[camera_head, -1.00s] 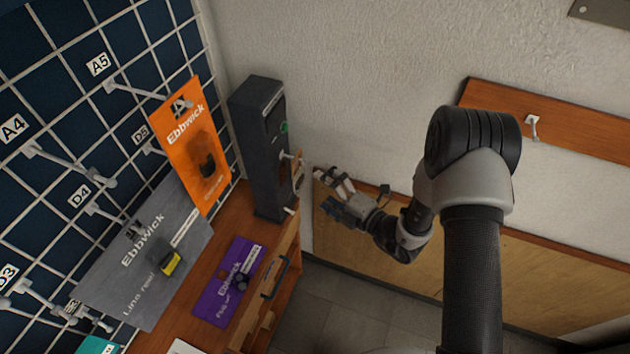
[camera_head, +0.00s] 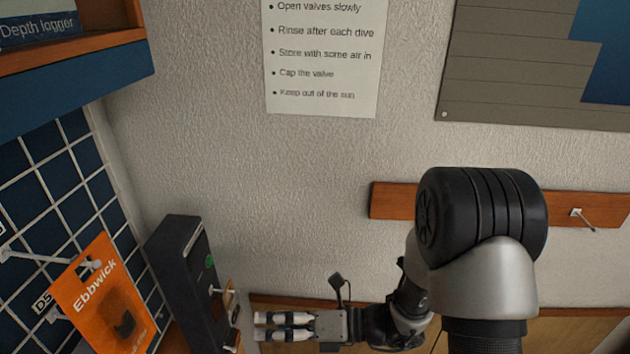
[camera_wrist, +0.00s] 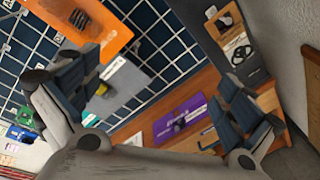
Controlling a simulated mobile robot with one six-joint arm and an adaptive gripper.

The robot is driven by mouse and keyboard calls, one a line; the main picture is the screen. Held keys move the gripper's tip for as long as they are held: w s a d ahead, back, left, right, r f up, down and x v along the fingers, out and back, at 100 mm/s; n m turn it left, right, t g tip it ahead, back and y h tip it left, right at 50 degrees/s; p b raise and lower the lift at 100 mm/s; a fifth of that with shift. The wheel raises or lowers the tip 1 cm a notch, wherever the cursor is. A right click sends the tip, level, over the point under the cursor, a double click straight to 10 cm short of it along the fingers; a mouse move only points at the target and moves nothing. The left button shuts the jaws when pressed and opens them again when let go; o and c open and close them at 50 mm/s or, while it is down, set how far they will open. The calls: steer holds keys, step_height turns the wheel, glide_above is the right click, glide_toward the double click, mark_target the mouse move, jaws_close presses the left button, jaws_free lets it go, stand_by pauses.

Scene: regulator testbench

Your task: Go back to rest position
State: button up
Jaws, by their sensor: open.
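My gripper (camera_head: 284,326) is low in the middle of the head view, pointing left toward the dark testbench box. Its jaws are open and nothing is between them. In the wrist view the two fingers (camera_wrist: 150,112) stand wide apart at left and right. The dark box (camera_head: 186,280) stands against the wall, with a green round mark on its face and a wooden-looking part on its side. A gap seems to lie between the fingertips and the box, though its size is hard to tell.
An orange Ebbwick package (camera_head: 103,300) hangs on the blue grid panel (camera_head: 62,182) at left. In the wrist view, a purple package (camera_wrist: 180,119) lies on the wooden bench (camera_wrist: 137,124). A wooden rail with a hook (camera_head: 392,200) is on the right wall. A paper notice (camera_head: 322,60) hangs above.

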steer(key=s+d+r+n+g+h, duration=0.2)
steer(key=s+d+r+n+h, duration=0.15)
steer(key=s+n, duration=0.35)
steer(key=s+d+r+n+g+h, duration=0.2)
steer(key=s+r+n+h, duration=0.15)
steer(key=s+n, duration=0.4)
steer(key=d+r+n+t+h, duration=0.3)
steer(key=d+n+h, duration=0.1)
steer(key=d+n, duration=0.4)
steer(key=s+d+r+n+t+h, duration=0.1)
steer(key=d+r+n+t+h, duration=0.2)
steer(key=d+n, duration=0.4)
steer(key=shift+s+d+r+n+t+h, duration=0.15)
steer(key=shift+s+d+n+t+h, duration=0.35)
steer(key=shift+d+h, duration=0.6)
steer(key=shift+w, duration=0.2)
